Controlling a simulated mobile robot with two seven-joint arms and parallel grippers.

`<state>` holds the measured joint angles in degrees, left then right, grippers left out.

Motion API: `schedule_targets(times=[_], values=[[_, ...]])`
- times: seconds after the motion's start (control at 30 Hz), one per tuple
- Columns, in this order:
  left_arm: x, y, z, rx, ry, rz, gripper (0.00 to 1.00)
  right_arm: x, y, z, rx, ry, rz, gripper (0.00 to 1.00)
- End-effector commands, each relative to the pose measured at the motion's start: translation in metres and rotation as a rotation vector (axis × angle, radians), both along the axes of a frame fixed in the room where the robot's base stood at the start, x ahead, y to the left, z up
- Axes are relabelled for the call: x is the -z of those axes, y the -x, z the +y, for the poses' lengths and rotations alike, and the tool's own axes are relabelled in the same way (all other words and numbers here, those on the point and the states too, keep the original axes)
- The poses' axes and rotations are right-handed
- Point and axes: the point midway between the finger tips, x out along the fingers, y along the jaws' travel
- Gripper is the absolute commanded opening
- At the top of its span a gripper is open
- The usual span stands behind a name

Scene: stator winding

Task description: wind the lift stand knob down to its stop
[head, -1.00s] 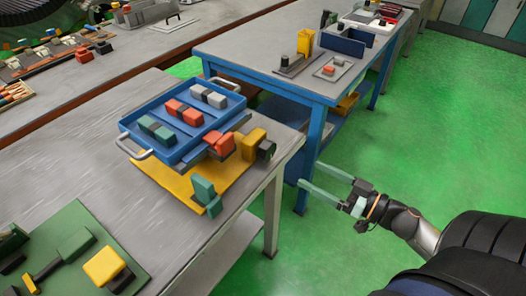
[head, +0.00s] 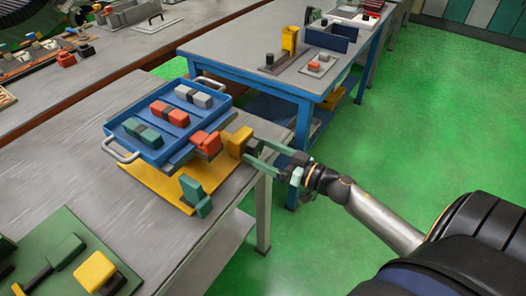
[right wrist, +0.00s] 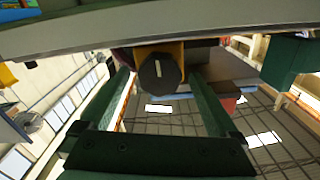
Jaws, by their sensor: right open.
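The lift stand's knob (right wrist: 160,70) is dark and round with a pale mark, in the upper middle of the right wrist view. It sits on the side of a yellow block (head: 236,140) at the table's right edge. In the right wrist view the fingers (right wrist: 160,78) stand on either side of the knob, with a gap visible on both sides. My left gripper is not in view.
A blue tray (head: 112,130) with green, red and grey blocks stands beside the yellow block, above a yellow plate (head: 150,182). A red block (head: 205,141) and a green upright block (head: 194,194) are close by. A blue-legged table (head: 225,52) stands behind; green floor lies open to the right.

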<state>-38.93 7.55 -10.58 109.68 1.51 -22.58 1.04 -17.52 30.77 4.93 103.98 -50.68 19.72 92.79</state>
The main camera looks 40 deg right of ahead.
Motion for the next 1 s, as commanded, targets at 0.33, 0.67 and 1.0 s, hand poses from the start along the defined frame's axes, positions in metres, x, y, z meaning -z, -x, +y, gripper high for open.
schedule_targets(times=[0.33, 0.67, 1.0], values=[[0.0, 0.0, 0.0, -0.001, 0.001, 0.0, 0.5, 0.0005, -0.0001, 0.0003, 0.0, -0.001, 0.0, 0.83], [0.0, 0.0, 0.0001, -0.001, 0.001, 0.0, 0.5, 0.0004, 0.0001, 0.0003, 0.0, -0.001, 0.0, 0.46], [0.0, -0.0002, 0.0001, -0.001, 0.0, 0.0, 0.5, 0.0005, 0.0002, 0.0004, -0.001, -0.002, 0.001, 0.1]])
